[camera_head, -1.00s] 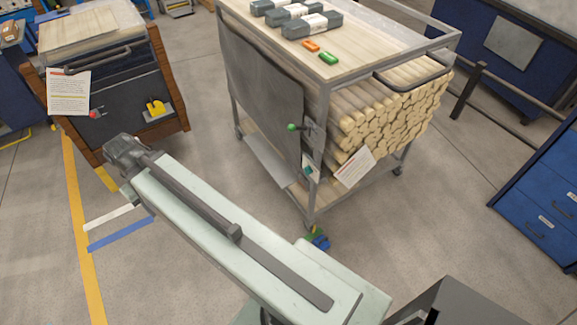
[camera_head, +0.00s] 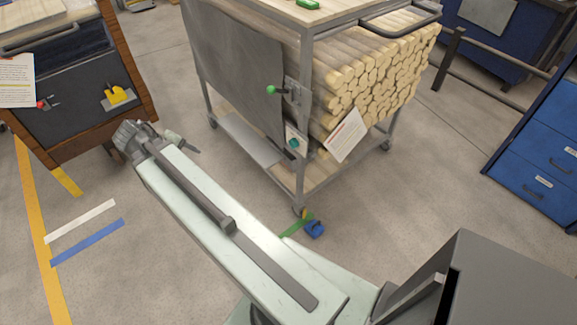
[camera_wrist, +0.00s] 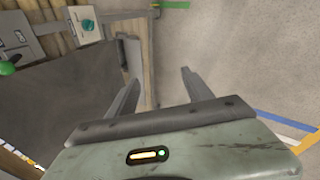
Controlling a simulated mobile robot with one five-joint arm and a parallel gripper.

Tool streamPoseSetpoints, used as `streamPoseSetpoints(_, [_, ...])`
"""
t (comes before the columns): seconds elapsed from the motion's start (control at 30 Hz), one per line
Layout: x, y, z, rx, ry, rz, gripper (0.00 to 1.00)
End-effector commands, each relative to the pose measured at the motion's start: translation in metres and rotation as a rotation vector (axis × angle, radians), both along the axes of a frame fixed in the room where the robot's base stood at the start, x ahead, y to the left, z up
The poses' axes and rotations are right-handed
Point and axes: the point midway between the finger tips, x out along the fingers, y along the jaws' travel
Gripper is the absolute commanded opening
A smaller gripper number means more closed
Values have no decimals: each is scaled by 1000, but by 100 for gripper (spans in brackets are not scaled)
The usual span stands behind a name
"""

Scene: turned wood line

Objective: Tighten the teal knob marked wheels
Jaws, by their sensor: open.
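The teal knob (camera_head: 293,143) sits on a small pale plate on the front corner post of the cart, below a green-balled lever. It also shows in the wrist view (camera_wrist: 87,25) at upper left, on its pale plate. Any marking on the plate is too small to read. My gripper (camera_wrist: 160,80) is open and empty, its two fingers apart over the cart edge and floor. In the head view my gripper (camera_head: 183,143) is left of the knob, clear of it, and partly hidden by my wrist.
The cart (camera_head: 302,60) holds stacked wooden rods (camera_head: 365,80) with a paper tag (camera_head: 345,135). The green-balled lever (camera_head: 271,90) sticks out above the knob. A wooden-sided cabinet (camera_head: 75,85) stands left. Floor between is free.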

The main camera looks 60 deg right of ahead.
Motion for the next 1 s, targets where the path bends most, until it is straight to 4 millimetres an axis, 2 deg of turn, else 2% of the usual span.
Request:
streamPoseSetpoints(0.03, [-5,-27,-48,-64,13,-11,59])
streamPoseSetpoints(0.2, [-28,-111,-99,-292,78,-32,59])
streamPoseSetpoints(0.3, [-44,-155,-125,-424,133,-41,59])
streamPoseSetpoints(0.5, [-82,-230,-169,-672,273,-61,59])
streamPoseSetpoints(0.6, [-100,-258,-185,-781,352,-68,59])
streamPoseSetpoints(0.7, [-114,-277,-192,-865,421,-73,59])
streamPoseSetpoints(0.83, [-124,-290,-193,-931,481,-74,59])
streamPoseSetpoints(1.0, [-128,-294,-187,-956,504,-75,59])
